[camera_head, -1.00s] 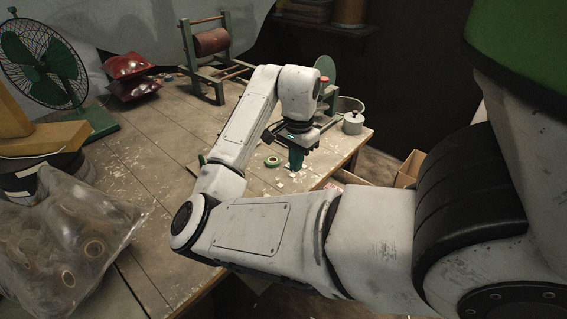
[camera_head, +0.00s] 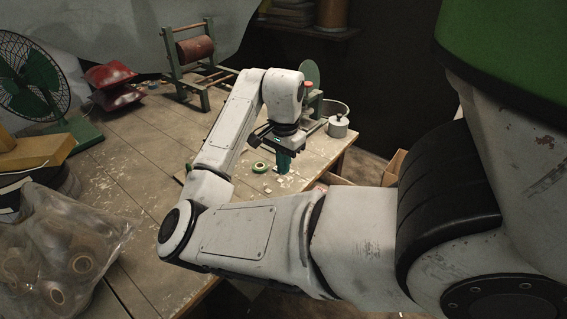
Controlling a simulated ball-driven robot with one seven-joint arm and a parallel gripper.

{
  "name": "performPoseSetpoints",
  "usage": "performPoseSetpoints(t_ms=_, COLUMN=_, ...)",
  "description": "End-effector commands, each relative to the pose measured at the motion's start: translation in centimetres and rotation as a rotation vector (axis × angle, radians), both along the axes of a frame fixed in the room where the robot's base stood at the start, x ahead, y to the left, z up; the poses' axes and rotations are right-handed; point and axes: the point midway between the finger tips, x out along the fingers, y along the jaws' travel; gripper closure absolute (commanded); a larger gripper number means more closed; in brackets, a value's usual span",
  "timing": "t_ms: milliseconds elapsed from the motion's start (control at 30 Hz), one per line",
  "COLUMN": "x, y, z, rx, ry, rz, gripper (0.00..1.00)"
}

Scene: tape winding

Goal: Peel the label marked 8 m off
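My gripper (camera_head: 283,161) points down over the right part of the wooden table, below the white arm. Its green fingers reach close to the table top among small pale labels. I cannot tell whether the fingers are apart or shut on a label. A few small white labels (camera_head: 281,189) lie on the table just below and beside the fingers. They are too small to read, so I cannot tell which one is marked 8 m. A green tape roll (camera_head: 260,168) lies flat to the left of the gripper.
A winding frame with a red roller (camera_head: 194,49) stands at the back. A grey lidded pot (camera_head: 338,127) stands right of the arm. A green fan (camera_head: 35,75), red packets (camera_head: 112,86) and a clear bag of rolls (camera_head: 62,250) fill the left. The table's middle (camera_head: 150,150) is clear.

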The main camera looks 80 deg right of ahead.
Motion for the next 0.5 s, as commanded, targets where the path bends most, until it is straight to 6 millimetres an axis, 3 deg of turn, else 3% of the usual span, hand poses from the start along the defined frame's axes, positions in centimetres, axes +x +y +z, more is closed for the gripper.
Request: performPoseSetpoints(t_ms=500, x=0.0, y=0.0, z=1.3, rx=0.0, ry=0.0, rz=0.0, gripper=1.0)
